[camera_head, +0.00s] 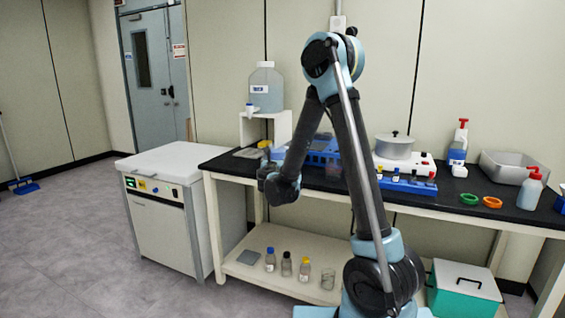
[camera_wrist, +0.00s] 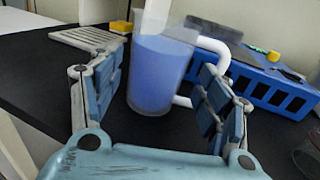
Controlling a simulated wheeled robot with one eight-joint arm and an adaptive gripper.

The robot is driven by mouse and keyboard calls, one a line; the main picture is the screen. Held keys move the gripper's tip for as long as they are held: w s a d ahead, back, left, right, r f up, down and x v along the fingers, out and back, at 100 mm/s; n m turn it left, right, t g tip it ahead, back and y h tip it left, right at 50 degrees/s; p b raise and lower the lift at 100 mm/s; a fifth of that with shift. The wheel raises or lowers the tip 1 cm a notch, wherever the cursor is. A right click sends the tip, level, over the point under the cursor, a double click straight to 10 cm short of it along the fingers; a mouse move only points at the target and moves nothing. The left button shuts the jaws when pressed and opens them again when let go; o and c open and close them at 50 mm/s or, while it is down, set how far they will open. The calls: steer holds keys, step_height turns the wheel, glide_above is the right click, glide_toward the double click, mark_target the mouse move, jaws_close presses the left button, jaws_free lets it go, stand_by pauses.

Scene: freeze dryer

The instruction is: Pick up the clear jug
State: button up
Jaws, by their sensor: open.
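The clear jug (camera_wrist: 160,72), tinted blue in its body, stands upright on the black bench top in the wrist view, with a white handle on its right side. My gripper (camera_wrist: 163,60) is open, with one finger to the left of the jug and one to the right. The jug shows between and beyond the fingers, and I see no finger pressing on it. In the head view my gripper (camera_head: 265,178) is at the front edge of the bench, near its left end. The jug cannot be made out clearly there behind my arm.
A blue rack (camera_wrist: 275,88) stands close to the right of the jug. A pale slotted plate (camera_wrist: 88,38) lies to the left. A large carboy (camera_head: 266,90) stands on a white stand (camera_head: 281,128) behind. A white-topped cabinet (camera_head: 165,200) adjoins the bench's left end.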

steer(key=shift+w+d, duration=0.15)
steer(key=shift+w, duration=2.8)
steer(key=c, duration=1.6)
